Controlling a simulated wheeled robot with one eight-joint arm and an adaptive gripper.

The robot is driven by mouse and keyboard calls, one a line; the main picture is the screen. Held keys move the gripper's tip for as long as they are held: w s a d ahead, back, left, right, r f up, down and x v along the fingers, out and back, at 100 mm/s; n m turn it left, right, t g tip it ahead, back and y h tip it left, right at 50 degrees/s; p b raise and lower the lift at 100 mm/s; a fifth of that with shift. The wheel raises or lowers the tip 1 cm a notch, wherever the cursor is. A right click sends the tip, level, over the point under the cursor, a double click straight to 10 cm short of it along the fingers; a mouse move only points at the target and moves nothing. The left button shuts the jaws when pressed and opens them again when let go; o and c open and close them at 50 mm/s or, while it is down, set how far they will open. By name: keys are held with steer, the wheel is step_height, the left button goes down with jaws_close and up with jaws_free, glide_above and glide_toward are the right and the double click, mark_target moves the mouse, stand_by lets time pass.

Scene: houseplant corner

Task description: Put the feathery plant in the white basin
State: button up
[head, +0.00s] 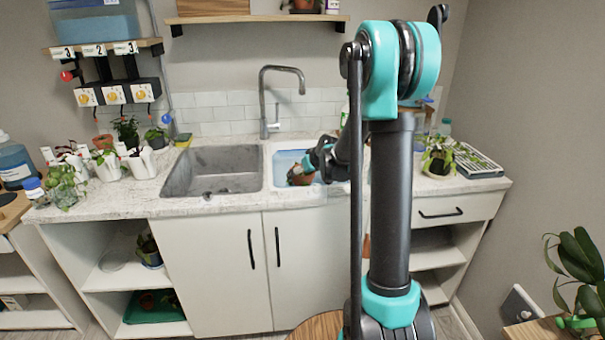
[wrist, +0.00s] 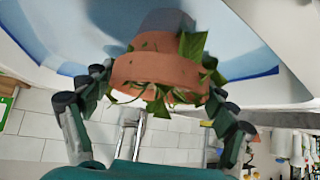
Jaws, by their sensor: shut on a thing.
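My gripper (head: 311,166) is shut on a terracotta pot (head: 301,178) at the right-hand sink. In the wrist view, its fingers sit on both sides of the pot (wrist: 160,72), and green pointed leaves show around the rim. The leaves are mostly hidden in the head view, so I cannot tell whether this is the feathery plant. The white basin (head: 297,194) is right of the grey sink, with pale blue inside. The pot is over or inside it; I cannot tell if it touches the bottom. The basin's blue inside (wrist: 60,30) also fills the top of the wrist view.
The grey sink (head: 213,182) is empty. A tall faucet (head: 264,100) stands behind the sinks. Potted plants (head: 105,163) crowd the counter's left side. A leafy plant (head: 438,155) and a grated tray (head: 477,160) stand at its right. Shelves hang above.

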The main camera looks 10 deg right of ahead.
steer(key=o, duration=1.5)
steer(key=v, duration=1.1)
steer(key=s+d+f+m+g+h, duration=0.1)
steer(key=s+f, duration=0.3)
steer(key=s, duration=0.6)
steer(key=s+d+f+m+g+h, duration=0.1)
steer(key=s+f, duration=0.3)
steer(key=s, duration=0.7)
steer(key=s+d+f+m+g+h, duration=0.1)
steer(key=s+f, duration=0.3)
steer(key=s, duration=0.6)
steer(key=shift+s+d+f+m+g, duration=0.2)
steer(key=shift+f+m+g, duration=0.2)
steer(key=shift+m+g, duration=0.3)
